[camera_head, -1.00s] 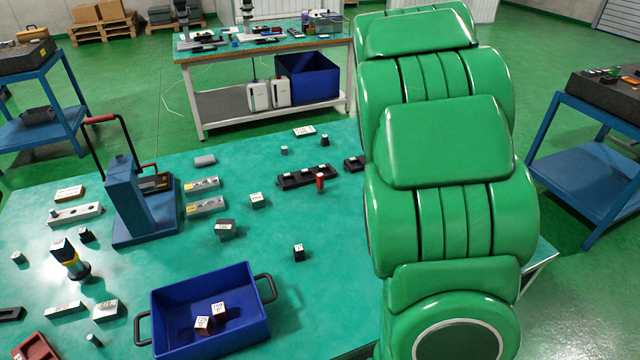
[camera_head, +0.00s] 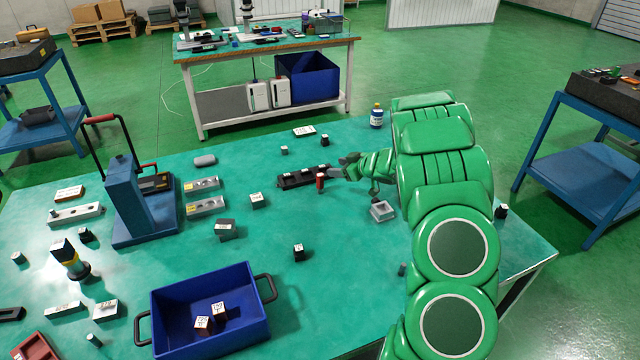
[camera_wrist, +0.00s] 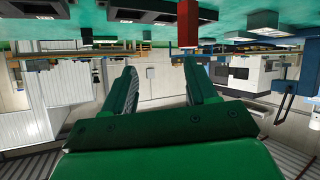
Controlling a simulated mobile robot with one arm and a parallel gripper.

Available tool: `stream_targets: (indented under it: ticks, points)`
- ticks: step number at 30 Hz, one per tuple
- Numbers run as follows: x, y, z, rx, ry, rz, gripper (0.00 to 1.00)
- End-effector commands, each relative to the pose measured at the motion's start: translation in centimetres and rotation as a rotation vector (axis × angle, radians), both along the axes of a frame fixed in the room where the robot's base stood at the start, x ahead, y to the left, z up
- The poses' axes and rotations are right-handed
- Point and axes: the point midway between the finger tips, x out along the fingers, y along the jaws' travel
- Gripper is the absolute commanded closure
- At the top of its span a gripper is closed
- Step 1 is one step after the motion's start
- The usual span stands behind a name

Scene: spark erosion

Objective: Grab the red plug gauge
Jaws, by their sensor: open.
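The red plug gauge (camera_head: 320,181) stands upright on the green table, close to the front of a black slotted block (camera_head: 300,177). My gripper (camera_head: 340,167) is low over the table just right of the gauge, with its fingers pointing left towards it. In the wrist view, which is upside down, the gauge (camera_wrist: 188,25) hangs from the top edge, beyond the fingertips and nearer the right finger. My gripper (camera_wrist: 163,78) is open there, with nothing between its fingers. Whether a finger touches the gauge is hard to tell.
A small grey tray (camera_head: 382,211) lies below my forearm, and a labelled bottle (camera_head: 376,116) stands behind. A dark block (camera_head: 298,252) and a blue bin (camera_head: 208,312) are nearer the front. The table between gauge and bin is mostly clear.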

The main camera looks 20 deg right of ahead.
Motion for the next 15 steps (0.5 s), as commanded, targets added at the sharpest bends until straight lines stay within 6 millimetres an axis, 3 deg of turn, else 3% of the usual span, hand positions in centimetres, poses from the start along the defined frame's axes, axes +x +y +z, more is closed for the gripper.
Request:
stream_targets:
  ticks: [6,15]
  points:
    - [-1.1,1.9,-2.7,0.121,0.001,0.091,0.43]
    - [-0.9,3.1,-3.5,0.158,0.001,0.122,0.43]
